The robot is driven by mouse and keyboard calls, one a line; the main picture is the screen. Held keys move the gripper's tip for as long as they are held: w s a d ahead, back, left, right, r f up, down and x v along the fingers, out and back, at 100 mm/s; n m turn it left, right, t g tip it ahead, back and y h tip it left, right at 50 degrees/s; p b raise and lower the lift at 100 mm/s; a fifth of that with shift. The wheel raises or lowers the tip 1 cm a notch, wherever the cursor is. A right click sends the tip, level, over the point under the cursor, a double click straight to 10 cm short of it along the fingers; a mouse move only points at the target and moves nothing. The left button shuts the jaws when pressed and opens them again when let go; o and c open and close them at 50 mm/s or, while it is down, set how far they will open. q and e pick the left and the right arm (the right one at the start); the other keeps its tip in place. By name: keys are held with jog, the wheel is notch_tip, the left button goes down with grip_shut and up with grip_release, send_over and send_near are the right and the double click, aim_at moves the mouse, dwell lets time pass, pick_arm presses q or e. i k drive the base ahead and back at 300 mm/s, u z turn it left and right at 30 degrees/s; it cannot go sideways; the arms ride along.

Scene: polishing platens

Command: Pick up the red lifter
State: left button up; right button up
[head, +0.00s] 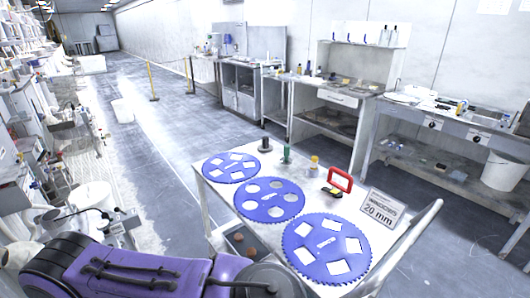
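The red lifter (342,173) is a red, handle-shaped frame with an open middle. It stands upright near the far right edge of a white cart top (222,198), behind the largest blue platen and left of a "20 mm" sign (381,209). A small black and yellow item (332,192) is just in front of it; I cannot tell whether they touch. Neither of my grippers shows in the head view.
Three blue toothed platens (325,240) with cut-outs lie along the cart. A dark cylinder (265,145), a green-topped item (286,153) and a yellow-capped bottle (314,163) stand behind them. Benches (338,97) line the back wall. Open floor (175,140) lies left of the cart.

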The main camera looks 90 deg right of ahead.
aim_at(336, 187)
jog(key=z, duration=1.2)
jog(key=k, duration=0.55)
jog(key=z, duration=1.85)
jog(key=i, duration=0.45)
jog(key=z, duration=0.05)
